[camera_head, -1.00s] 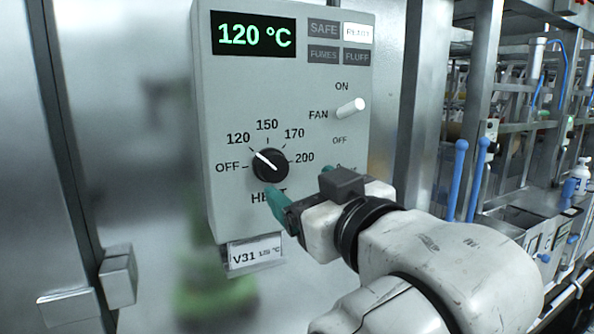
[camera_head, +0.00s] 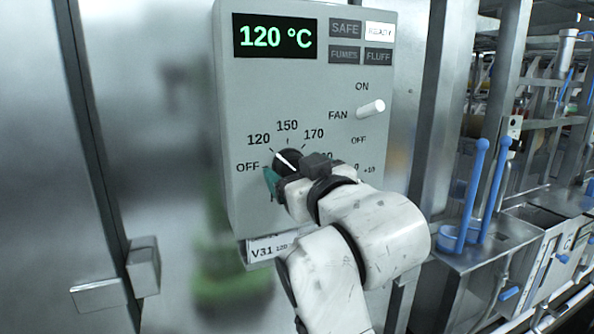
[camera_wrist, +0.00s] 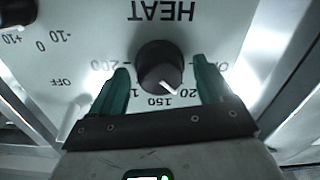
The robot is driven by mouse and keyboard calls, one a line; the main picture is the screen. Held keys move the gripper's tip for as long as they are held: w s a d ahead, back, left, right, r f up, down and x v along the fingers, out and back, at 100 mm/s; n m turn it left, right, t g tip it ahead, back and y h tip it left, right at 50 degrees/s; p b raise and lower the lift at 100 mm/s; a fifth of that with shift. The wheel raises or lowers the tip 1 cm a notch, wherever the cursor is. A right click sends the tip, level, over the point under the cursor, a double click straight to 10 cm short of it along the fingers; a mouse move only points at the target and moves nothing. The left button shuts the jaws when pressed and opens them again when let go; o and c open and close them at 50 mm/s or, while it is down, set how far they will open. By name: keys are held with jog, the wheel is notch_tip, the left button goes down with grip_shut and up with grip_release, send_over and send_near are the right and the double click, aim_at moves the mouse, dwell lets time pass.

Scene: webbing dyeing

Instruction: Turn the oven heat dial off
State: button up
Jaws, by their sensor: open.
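The heat dial (camera_head: 287,160) is a round black knob with a white pointer on the grey oven control panel (camera_head: 235,110). Its pointer aims at the 120 mark, up and left in the head view. In the wrist view, which is upside down, the heat dial (camera_wrist: 160,66) sits between the two green fingers of my gripper (camera_wrist: 160,90). The fingers are open, one on each side of it, with gaps showing. In the head view my gripper (camera_head: 285,178) covers the dial's lower right part and the HEAT label.
The display (camera_head: 275,38) reads 120 °C. A white fan switch (camera_head: 370,109) sticks out above and right of the dial. A second black knob (camera_wrist: 18,12) shows in the wrist view's corner. A door handle (camera_head: 143,266) is at lower left. Blue levers (camera_head: 472,190) stand at right.

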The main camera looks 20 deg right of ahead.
jog(key=shift+c, duration=0.4)
jog(key=c, duration=1)
jog(key=shift+o, duration=0.2)
jog(key=n+p, duration=0.2)
jog(key=n, duration=0.2)
jog(key=shift+r+n, duration=0.1)
jog(key=shift+n, duration=0.2)
jog(key=n+p, duration=0.1)
jog(key=n, duration=0.3)
jog(key=shift+n, duration=0.3)
jog(key=o, duration=1)
